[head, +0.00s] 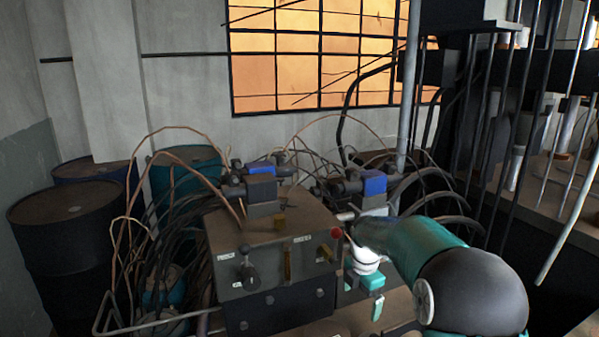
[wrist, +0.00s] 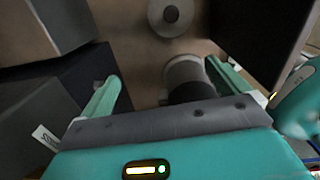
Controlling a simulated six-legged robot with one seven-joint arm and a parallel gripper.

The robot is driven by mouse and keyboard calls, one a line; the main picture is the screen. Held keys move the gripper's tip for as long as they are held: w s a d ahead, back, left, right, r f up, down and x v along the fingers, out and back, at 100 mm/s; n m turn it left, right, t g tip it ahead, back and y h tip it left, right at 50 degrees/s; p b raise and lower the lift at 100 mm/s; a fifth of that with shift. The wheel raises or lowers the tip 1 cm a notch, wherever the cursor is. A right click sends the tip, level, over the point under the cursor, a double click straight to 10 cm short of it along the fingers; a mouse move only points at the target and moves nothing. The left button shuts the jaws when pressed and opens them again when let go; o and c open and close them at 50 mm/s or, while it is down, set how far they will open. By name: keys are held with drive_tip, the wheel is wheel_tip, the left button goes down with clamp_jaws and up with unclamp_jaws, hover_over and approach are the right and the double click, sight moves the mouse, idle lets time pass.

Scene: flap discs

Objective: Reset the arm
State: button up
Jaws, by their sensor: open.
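My gripper (wrist: 163,74) is open, with its two teal fingers spread wide apart in the wrist view. A cylindrical part with a grey band and a black end (wrist: 190,80) shows between the fingers, closer to the right one. I cannot tell whether it touches that finger. A round grey fitting (wrist: 172,16) sits farther off on a brown surface. In the head view, my gripper (head: 376,302) is low beside the right side of a grey machine block (head: 270,245); its fingers are mostly hidden there.
The machine block carries knobs, blue-topped valves (head: 262,168) and many loose hoses around it. Dark drums (head: 70,235) stand at the left. Pipes and posts (head: 480,130) crowd the right. In the wrist view, dark blocks (wrist: 265,40) flank the gripper on both sides.

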drive_tip(key=s+r+m+t, duration=0.3)
drive_tip(key=s+r+m, duration=0.9)
drive_tip(key=s+r, duration=0.45)
drive_tip(key=s+f+m+t, duration=0.2)
drive_tip(key=s+m, duration=0.9)
drive_tip(key=s, duration=0.6)
drive_tip(key=shift+s+f, duration=0.2)
drive_tip(key=shift+s, duration=0.15)
